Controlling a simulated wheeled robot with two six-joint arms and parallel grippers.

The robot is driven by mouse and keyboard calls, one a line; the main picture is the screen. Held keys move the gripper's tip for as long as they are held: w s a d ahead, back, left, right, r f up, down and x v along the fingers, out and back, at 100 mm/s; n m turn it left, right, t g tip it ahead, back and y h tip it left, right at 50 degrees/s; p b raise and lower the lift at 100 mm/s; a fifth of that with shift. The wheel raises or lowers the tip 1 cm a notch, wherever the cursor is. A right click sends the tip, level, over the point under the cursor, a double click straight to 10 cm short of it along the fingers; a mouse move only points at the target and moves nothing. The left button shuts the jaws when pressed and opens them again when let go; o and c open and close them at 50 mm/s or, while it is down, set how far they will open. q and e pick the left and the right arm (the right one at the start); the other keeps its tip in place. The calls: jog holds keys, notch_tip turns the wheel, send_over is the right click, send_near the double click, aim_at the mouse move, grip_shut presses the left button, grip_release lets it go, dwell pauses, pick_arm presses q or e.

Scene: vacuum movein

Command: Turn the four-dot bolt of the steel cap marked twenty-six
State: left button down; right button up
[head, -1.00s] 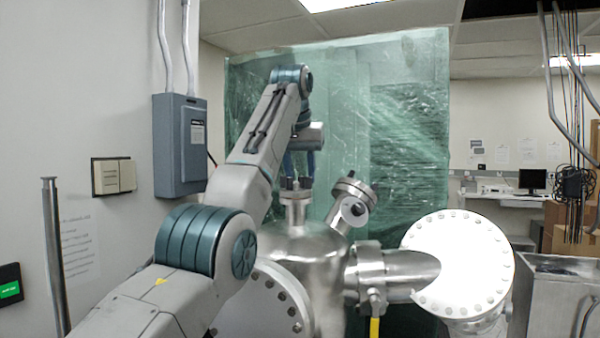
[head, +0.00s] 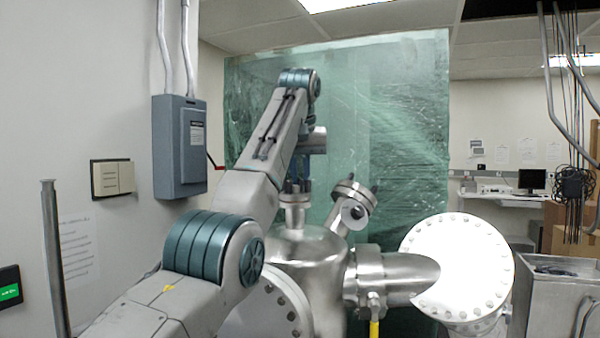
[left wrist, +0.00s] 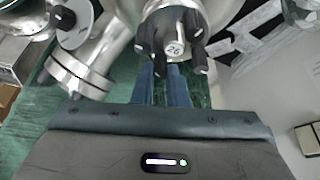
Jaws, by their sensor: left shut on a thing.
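The steel cap marked 26 (left wrist: 174,49) tops the upright port of the steel chamber, and it also shows in the head view (head: 293,198). Several black bolts stand around its rim; their dots are too small to count. My left gripper (left wrist: 162,72) has its blue fingers at the cap's near edge. It is shut on a black bolt (left wrist: 159,66) there, partly hidden between the fingers. In the head view the left gripper (head: 298,183) points down onto the cap from above. My right gripper is in neither view.
A tilted port (head: 350,204) with its own flange and dark knobs stands close to the right of the cap. A large white round flange (head: 460,262) lies further right. A grey electrical box (head: 180,147) hangs on the left wall. Green sheeting (head: 400,120) hangs behind.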

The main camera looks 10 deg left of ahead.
pick_arm(q)
jog(key=n, duration=0.1)
jog(key=n+y+p, duration=0.1)
jog(key=n, duration=0.1)
jog(key=shift+d+r+n+g+p, duration=0.2)
jog(key=shift+n+g+p, duration=0.1)
jog(key=shift+g, duration=0.1)
jog(key=shift+w+f+n+g+y+p, duration=0.15)
jog(key=shift+n+y+p, duration=0.3)
jog(key=shift+n, duration=0.4)
jog(key=shift+s+r+n+g+y+p, duration=0.15)
jog(key=shift+n+y+p, duration=0.1)
jog(key=shift+n+p, duration=0.45)
jog(key=shift+w+f+n, duration=0.1)
jog(key=shift+n, duration=0.25)
jog(key=c, duration=1.4)
grip_release()
jog(key=shift+c, duration=0.2)
jog(key=shift+f, duration=0.1)
